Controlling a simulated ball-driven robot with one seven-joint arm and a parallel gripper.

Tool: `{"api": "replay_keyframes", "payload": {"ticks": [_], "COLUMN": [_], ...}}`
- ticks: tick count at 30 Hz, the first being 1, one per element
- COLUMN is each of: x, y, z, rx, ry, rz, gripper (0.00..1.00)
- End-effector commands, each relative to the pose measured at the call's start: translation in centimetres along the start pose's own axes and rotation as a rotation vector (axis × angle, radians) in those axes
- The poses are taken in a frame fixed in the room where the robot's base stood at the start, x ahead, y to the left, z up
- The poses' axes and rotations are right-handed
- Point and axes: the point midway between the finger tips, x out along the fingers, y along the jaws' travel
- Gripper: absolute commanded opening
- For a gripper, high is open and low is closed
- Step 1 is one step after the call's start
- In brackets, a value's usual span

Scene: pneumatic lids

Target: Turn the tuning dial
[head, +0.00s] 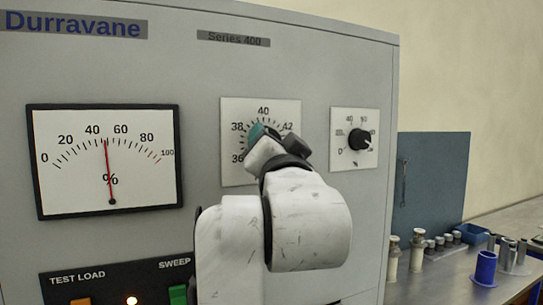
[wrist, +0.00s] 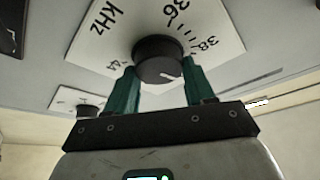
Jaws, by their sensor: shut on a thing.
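The tuning dial (wrist: 158,56) is a round black knob on a white kHz scale plate (wrist: 90,42), seen close in the wrist view. Its white pointer mark shows on the near part of its face. In the head view its plate (head: 233,112) reads 36 to 42, and my gripper hides most of the knob. My gripper (wrist: 161,84) has its two green fingers on either side of the knob and is shut on it. It also shows in the head view (head: 262,133), at the plate's middle.
A percent meter (head: 107,165) has its red needle near 50. A smaller black knob (head: 360,139) sits to the right. A bench with a blue cylinder (head: 485,267) stands at the right.

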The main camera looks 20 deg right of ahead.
Motion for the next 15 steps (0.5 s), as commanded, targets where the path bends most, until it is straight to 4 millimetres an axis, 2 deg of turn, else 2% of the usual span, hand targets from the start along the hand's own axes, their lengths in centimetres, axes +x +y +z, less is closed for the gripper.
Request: {"api": "replay_keyframes", "payload": {"ticks": [15], "x": [-0.05], "y": [-0.01], "z": [0.08], "rx": [0.455], "ry": [-0.001], "rz": [0.188], "gripper": [0.23]}}
